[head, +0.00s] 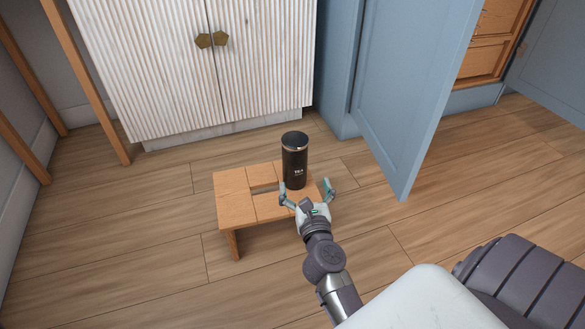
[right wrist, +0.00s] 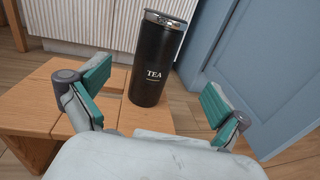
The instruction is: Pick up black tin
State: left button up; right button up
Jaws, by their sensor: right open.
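The black tin (head: 295,158) is a tall cylinder with a metal-rimmed lid and white lettering. It stands upright on a small wooden stool (head: 235,202). In the right wrist view the tin (right wrist: 155,62) reads "TEA" and stands ahead of the fingers, a little left of the middle between them. My right gripper (head: 307,188) is open and empty, on the near side of the tin. In the right wrist view its green-padded fingers (right wrist: 155,88) are spread wide, with the tin beyond them and apart from them. My left gripper is not in view.
A white ribbed cabinet (head: 150,62) with closed doors stands behind the stool. An open blue door (head: 405,90) juts out to the right of the stool. Wooden drawers (head: 490,50) show at the far right. The wooden floor (head: 130,240) is clear left of the stool.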

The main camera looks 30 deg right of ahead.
aim_at(298, 161)
jog(key=x, duration=0.7)
jog(key=shift+b+x, duration=0.4)
jog(key=shift+x, duration=2.35)
jog(key=shift+a+r, duration=0.15)
jog(key=shift+r, duration=0.05)
jog(key=c, duration=1.4)
jog(key=shift+c, duration=0.7)
jog(key=shift+r, duration=0.1)
